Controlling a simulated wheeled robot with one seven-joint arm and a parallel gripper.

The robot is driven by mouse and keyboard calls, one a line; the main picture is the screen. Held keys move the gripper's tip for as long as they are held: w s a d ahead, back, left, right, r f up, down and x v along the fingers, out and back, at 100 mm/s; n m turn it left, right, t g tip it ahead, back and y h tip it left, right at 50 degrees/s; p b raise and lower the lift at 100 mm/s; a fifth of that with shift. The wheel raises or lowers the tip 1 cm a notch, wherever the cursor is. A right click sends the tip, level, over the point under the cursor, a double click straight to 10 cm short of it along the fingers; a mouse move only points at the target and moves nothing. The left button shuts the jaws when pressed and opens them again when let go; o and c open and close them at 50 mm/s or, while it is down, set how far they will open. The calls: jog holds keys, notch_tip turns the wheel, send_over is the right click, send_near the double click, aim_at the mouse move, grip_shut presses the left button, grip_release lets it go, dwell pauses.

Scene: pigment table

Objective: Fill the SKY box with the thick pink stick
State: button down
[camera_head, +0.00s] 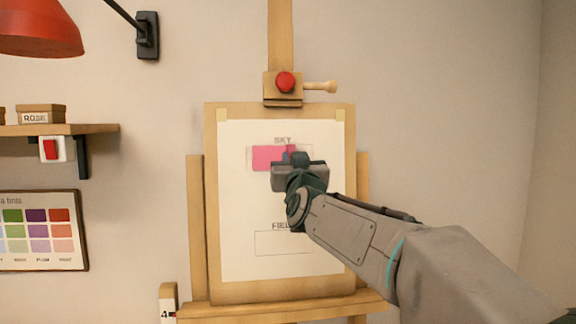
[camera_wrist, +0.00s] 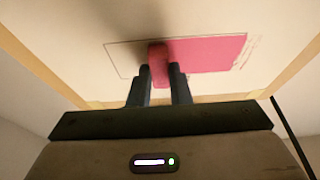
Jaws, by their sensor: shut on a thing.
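The paper (camera_head: 235,215) on the easel board carries the SKY box (camera_head: 307,150) near its top. Pink colour (camera_head: 268,158) covers the left part of that box in the head view; its right end is pale. In the wrist view this pink area (camera_wrist: 212,52) lies to the right and the bare part of the box (camera_wrist: 122,56) to the left. My gripper (camera_wrist: 163,78) is shut on the thick pink stick (camera_wrist: 158,54), whose tip is at the left edge of the pink. I cannot tell whether it touches the paper. In the head view my gripper (camera_head: 290,158) hides part of the box.
The FIELD box (camera_head: 270,244) lower on the paper is empty. A wooden easel (camera_head: 196,220) holds the board, with a red knob (camera_head: 285,82) above. A shelf (camera_head: 95,129), a tint chart (camera_head: 40,230) and a red lamp (camera_head: 40,30) are at the left.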

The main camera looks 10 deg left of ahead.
aim_at(253, 155)
jog(key=shift+w+d+f+b, duration=0.1)
jog(key=shift+w+d+b, duration=0.15)
jog(key=shift+d+b, duration=0.6)
jog(key=shift+w+d+r+b, duration=0.1)
jog(key=shift+w+d+b, duration=0.1)
jog(key=shift+d+b, duration=0.65)
jog(key=shift+w+d+f+b, duration=0.1)
jog(key=shift+w+d+b, duration=0.15)
jog(key=shift+d+b, duration=0.55)
jog(key=shift+s+a+p, duration=0.45)
jog(key=shift+a+p, duration=1.05)
jog(key=shift+a, duration=0.15)
jog(key=shift+s+a+p, duration=0.5)
jog(key=shift+a+p, duration=1.05)
jog(key=shift+a, duration=0.05)
jog(key=shift+s+a+p, duration=0.45)
jog(key=shift+a+p, duration=1.05)
jog(key=shift+a, duration=0.15)
jog(key=shift+s+a+p, duration=0.25)
jog(key=shift+a+p, duration=0.25)
jog(key=shift+a, duration=0.4)
jog(key=shift+s+a+p, duration=0.25)
jog(key=shift+a+p, duration=0.2)
jog(key=shift+a, duration=0.4)
jog(key=shift+s, duration=0.1)
